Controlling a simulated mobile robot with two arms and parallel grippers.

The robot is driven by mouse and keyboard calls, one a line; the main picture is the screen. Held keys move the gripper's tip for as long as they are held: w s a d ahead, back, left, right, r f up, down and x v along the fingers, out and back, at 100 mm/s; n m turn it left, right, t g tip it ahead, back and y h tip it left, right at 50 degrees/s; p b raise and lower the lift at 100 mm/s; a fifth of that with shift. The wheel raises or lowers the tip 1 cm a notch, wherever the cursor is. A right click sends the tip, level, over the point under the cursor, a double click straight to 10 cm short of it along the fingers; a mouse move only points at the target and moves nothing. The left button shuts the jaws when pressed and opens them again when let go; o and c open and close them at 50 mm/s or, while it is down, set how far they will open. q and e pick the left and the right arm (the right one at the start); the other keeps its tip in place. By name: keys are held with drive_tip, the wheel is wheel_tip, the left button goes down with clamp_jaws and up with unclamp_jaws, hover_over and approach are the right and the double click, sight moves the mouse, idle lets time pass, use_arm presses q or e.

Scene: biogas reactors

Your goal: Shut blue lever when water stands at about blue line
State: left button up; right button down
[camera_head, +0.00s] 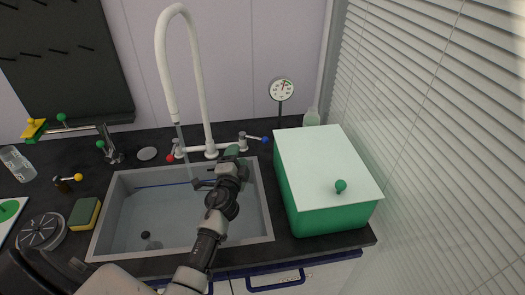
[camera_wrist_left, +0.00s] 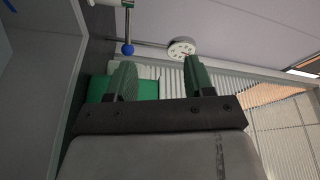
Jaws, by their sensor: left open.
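The blue lever (camera_head: 265,139) sticks out to the right of the white tap base behind the sink (camera_head: 105,205). Its blue ball tip also shows in the left wrist view (camera_wrist_left: 127,48). A stream of water (camera_head: 183,145) falls from the tall white tap (camera_head: 160,60). The blue line (camera_head: 160,185) runs along the sink's back inner wall. The sink looks bluish inside, but I cannot tell exactly where the water surface stands. My left gripper (camera_head: 236,153) is open and empty, near the tap base, short of the blue lever. My right gripper is not in view.
A green box with a white lid (camera_head: 325,165) stands close right of the sink. A red-tipped lever (camera_head: 170,157) is left of the tap. A clock (camera_head: 281,89) stands behind. A sponge (camera_head: 84,213) lies left of the sink; blinds close off the right.

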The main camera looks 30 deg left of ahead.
sight(264, 140)
use_arm(q)
drive_tip(key=w+f+m+h+b, duration=0.1)
drive_tip(key=w+b, duration=0.1)
drive_tip(key=w, duration=0.2)
drive_tip(key=w+d+f+m+h+b, duration=0.1)
drive_tip(key=w+f+b, duration=0.1)
drive_tip(key=w, duration=0.3)
drive_tip(key=w+f+m+h+b, duration=0.1)
drive_tip(key=w+h+b, duration=0.1)
drive_tip(key=w, duration=0.2)
drive_tip(key=shift+w+d+f+m, duration=0.25)
drive_tip(key=shift+m, duration=0.15)
drive_tip(key=shift+w+r+b, duration=0.15)
drive_tip(key=shift+w+b, duration=0.2)
drive_tip(key=shift+w, duration=0.2)
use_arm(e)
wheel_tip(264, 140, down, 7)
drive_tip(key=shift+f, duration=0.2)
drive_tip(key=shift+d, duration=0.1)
use_arm(q)
clamp_jaws()
